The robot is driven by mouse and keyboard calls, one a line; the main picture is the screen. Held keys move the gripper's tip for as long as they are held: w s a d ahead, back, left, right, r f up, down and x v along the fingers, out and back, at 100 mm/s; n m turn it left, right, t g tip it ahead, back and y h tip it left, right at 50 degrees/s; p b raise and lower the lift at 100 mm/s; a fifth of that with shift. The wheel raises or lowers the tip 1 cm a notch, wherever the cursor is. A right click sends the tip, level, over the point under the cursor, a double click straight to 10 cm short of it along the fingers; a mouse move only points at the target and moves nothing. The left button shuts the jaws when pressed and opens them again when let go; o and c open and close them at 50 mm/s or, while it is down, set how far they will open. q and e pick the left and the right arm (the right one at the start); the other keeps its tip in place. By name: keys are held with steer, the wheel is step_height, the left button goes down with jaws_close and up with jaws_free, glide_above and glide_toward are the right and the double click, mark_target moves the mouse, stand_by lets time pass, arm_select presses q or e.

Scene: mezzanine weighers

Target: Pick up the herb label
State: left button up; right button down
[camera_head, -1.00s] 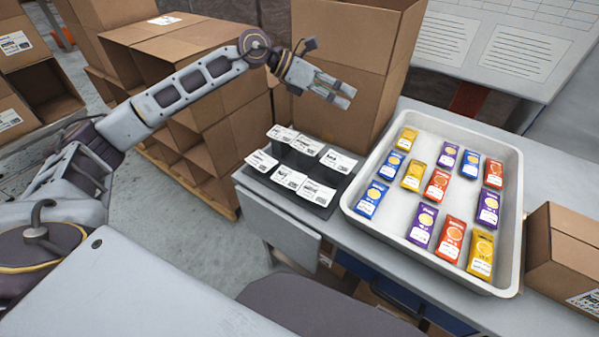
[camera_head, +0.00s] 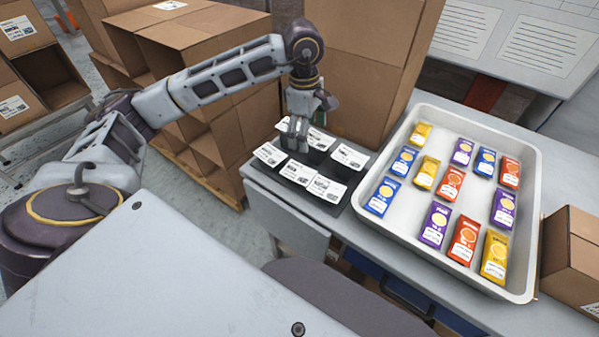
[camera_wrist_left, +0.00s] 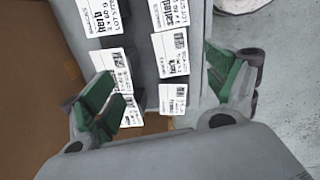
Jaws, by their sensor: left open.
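Several white printed labels stand in two rows on a black stepped holder (camera_head: 309,160) at the table's left end. My right gripper is not in view.
A big white tray (camera_head: 531,215) of coloured packets stands right of the labels. A tall cardboard box (camera_head: 365,75) rises close behind the holder. Another box (camera_head: 572,262) is at the right edge. Stacked cartons (camera_head: 190,50) fill the back left.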

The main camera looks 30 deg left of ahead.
arm_select(q)
steer(key=s+a, duration=0.1)
steer(key=m, duration=0.1)
glide_above(302, 174)
steer(key=shift+g+y, duration=0.3)
steer(key=f, duration=0.8)
steer(key=shift+w+a+f, duration=0.1)
steer(key=shift+a+f, duration=0.1)
steer(key=shift+f, duration=0.2)
steer(key=shift+p, duration=0.3)
steer(key=shift+d+f, duration=0.1)
steer(key=shift+f, duration=0.5)
step_height(302, 174, down, 3)
steer(key=shift+d+r+p, duration=0.1)
steer(key=shift+d+p, duration=0.05)
steer(key=shift+p, duration=0.3)
steer(key=shift+f, duration=0.6)
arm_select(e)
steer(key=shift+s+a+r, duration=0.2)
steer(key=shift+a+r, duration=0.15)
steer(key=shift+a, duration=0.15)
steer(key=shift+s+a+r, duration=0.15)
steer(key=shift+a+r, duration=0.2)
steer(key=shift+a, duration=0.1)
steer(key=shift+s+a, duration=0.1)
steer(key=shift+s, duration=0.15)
